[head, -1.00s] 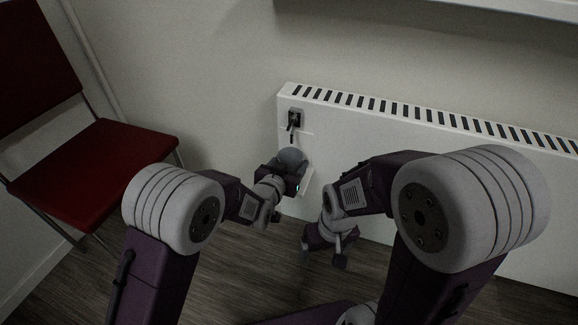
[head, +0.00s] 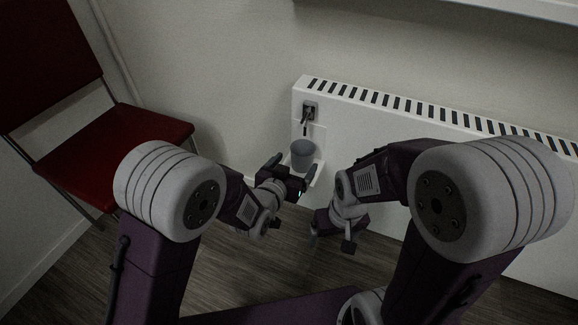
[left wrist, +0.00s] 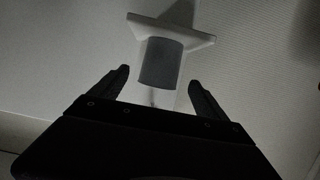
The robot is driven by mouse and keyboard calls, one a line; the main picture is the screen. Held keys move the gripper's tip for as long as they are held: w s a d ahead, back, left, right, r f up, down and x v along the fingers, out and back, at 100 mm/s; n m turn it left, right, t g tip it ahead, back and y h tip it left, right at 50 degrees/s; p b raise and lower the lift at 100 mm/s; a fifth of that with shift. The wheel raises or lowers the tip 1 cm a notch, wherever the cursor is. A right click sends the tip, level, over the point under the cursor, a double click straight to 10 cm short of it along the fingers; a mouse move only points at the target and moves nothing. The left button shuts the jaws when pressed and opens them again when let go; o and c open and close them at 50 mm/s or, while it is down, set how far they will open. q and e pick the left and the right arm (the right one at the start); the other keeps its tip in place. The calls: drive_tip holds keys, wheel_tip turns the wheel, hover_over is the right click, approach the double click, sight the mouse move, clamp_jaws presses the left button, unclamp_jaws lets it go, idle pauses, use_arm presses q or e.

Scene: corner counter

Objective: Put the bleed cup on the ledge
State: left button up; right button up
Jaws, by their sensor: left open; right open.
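The bleed cup (head: 303,155) is grey and upright, its open top visible. It appears to stand on the small white ledge (head: 318,170) at the left end of the radiator. In the left wrist view the cup (left wrist: 161,62) is against the ledge (left wrist: 170,29), centred ahead of the fingers. My left gripper (head: 292,173) is open and empty just in front of the cup, with a visible gap to it. It also shows in the left wrist view (left wrist: 159,80). My right gripper (head: 331,240) is open and empty, low in front of the radiator.
The white radiator (head: 400,155) runs along the wall to the right. A dark valve (head: 308,111) sits above the cup. A red chair (head: 110,155) stands at left. A white shelf or sill (head: 480,8) crosses the top right. The wooden floor below is clear.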

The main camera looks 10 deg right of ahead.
use_arm(q)
drive_tip(key=b+v, duration=0.1)
drive_tip(key=v, duration=0.4)
drive_tip(key=shift+s+a, duration=0.1)
drive_tip(key=a+f+n+g+y, duration=0.35)
drive_tip(key=a+f, duration=0.25)
drive_tip(key=a, duration=0.5)
drive_tip(key=s+a+f+n+g+y, duration=0.1)
drive_tip(key=s+a+f+g+y, duration=0.1)
drive_tip(key=s+a, duration=0.5)
drive_tip(key=s+a+f+n+g+y, duration=0.2)
drive_tip(key=s+a+g, duration=0.3)
drive_tip(key=s+a, duration=0.3)
drive_tip(key=shift+a+f, duration=0.35)
drive_tip(key=shift+f, duration=0.1)
drive_tip(key=shift+r+n+g+y, duration=0.1)
drive_tip(key=shift+n+g+y, duration=0.15)
